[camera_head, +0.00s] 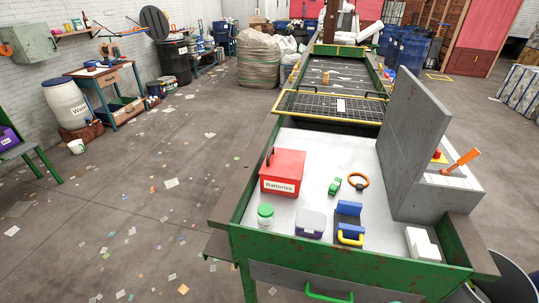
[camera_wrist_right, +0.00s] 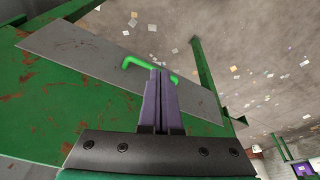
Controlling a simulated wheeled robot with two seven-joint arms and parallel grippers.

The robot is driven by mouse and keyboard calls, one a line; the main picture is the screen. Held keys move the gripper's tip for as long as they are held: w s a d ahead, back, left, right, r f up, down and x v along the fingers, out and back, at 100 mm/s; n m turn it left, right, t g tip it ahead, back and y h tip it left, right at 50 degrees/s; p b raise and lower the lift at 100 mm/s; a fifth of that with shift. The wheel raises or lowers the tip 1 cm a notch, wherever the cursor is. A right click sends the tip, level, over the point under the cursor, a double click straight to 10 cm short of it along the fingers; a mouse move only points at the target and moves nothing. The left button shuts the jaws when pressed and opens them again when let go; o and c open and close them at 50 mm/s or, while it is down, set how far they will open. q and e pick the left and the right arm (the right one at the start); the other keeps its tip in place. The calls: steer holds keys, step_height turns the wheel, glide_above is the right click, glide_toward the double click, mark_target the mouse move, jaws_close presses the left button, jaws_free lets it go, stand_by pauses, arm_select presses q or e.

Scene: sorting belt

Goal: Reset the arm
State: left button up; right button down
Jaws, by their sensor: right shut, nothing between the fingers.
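My right gripper (camera_wrist_right: 163,78) shows in the right wrist view with its two purple fingers together and nothing between them. Its tips overlap the green handle (camera_wrist_right: 134,62) on the grey drawer front (camera_wrist_right: 85,57); I cannot tell whether they touch it. The middle of the handle is hidden behind the fingers. In the head view the same green handle (camera_head: 329,295) is at the bottom edge, on the near side of the green sorting table (camera_head: 345,262). Neither gripper shows in the head view, and my left gripper is in no view.
The white tabletop (camera_head: 343,144) holds a red Batteries box (camera_head: 283,171), a green-lidded jar (camera_head: 265,216), a grey-purple box (camera_head: 310,223), a blue item (camera_head: 349,209), an orange ring (camera_head: 358,181) and white blocks (camera_head: 422,244). A tall grey panel (camera_head: 414,140) stands at right. Scraps litter the left floor.

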steer(key=s+f+g+b, duration=0.1)
steer(key=s+f+b, duration=0.15)
steer(key=f, duration=0.85)
steer(key=s+f+b, duration=0.2)
steer(key=s+f, duration=0.1)
steer(key=f, duration=0.8)
steer(key=s+d+f+g+b, duration=0.1)
steer(key=s+d+f+b, duration=0.2)
steer(key=s+f, duration=1.1)
steer(key=shift+s, duration=0.35)
steer(key=shift+d, duration=0.1)
